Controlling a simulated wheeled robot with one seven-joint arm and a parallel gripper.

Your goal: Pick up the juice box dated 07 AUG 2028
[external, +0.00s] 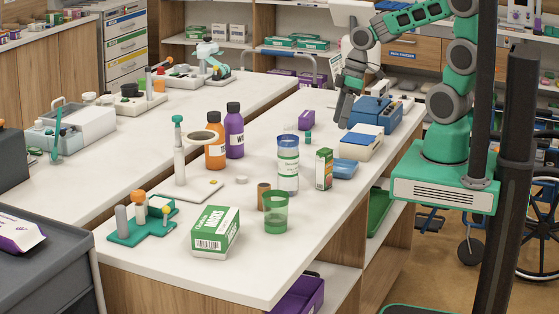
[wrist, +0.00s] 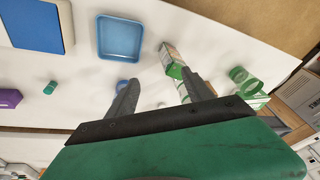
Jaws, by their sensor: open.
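One green and white juice box (external: 324,169) stands upright on the white counter, right of a tall canister. Its printed date is too small to read. In the wrist view a green and white carton (wrist: 170,55), which appears to be this box, lies beyond the fingertips, near the right finger. My gripper (external: 346,112) is open and empty above the far part of the counter, apart from the box. In the wrist view its two fingers (wrist: 162,84) are spread. The right finger partly covers the view below the carton.
The blue-lidded canister (external: 288,168) stands close left of the box. A blue tray (external: 345,169) lies to its right and also shows in the wrist view (wrist: 124,40). A green cup (external: 276,213) and masks box (external: 215,232) are nearer. A purple box (external: 306,120) is farther back.

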